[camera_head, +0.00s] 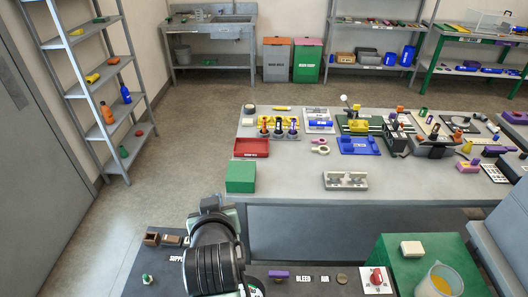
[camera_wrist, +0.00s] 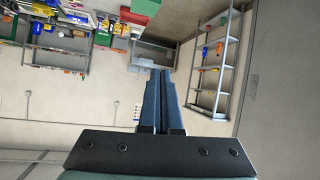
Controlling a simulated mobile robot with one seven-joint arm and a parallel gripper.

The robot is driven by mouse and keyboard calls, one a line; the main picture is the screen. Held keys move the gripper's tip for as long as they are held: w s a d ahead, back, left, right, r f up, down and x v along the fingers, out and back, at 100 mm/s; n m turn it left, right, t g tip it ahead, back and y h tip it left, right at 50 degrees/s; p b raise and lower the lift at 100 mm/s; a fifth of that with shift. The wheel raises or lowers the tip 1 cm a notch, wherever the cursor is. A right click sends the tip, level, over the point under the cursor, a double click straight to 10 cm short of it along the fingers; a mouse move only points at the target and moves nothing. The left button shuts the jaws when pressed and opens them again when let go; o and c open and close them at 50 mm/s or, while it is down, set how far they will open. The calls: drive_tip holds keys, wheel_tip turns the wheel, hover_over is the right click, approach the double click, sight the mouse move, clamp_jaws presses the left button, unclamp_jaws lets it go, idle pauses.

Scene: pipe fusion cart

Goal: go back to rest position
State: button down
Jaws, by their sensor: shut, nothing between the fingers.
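My gripper (camera_wrist: 160,72) shows in the wrist view with its two dark blue fingers together and nothing between them. The wrist view is upside down and looks across the room, with the grey shelf rack and the sink bench far beyond the fingertips. In the head view my arm rises at the lower middle, between the front surface and the grey work table (camera_head: 400,200). The fingers cannot be made out in the head view. Nothing touches my gripper in the wrist view.
A green block (camera_head: 240,176) stands on the table's left front corner, close to my arm. A red tray (camera_head: 251,148) is behind it. The front surface holds a beaker (camera_head: 440,281) and a red button (camera_head: 376,277). A shelf rack (camera_head: 98,90) stands left; the floor between is clear.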

drive_tip(key=d+r+m+t+b, duration=0.1)
drive_tip(key=d+r+t, duration=0.15)
drive_tip(key=r, duration=0.65)
drive_tip(key=s+d+r+t+b, duration=0.1)
drive_tip(key=r+t, duration=0.2)
drive_tip(key=r, duration=0.5)
drive_tip(key=d+r+m+t+b, duration=0.1)
drive_tip(key=d+r+t, duration=0.15)
drive_tip(key=r, duration=0.65)
drive_tip(key=s+d+r+t+h, duration=0.1)
drive_tip(key=s+d+r+t, duration=0.1)
drive_tip(key=s+r, duration=0.5)
drive_tip(key=s+d+r+m+t+h+b, duration=0.1)
drive_tip(key=s+d+r+t, duration=0.1)
drive_tip(key=s+r+t, duration=0.3)
wheel_tip(320, 180, up, 4)
drive_tip(key=shift+s+r+t, duration=0.25)
drive_tip(key=shift+s+t, duration=0.05)
drive_tip(key=shift+s, duration=0.65)
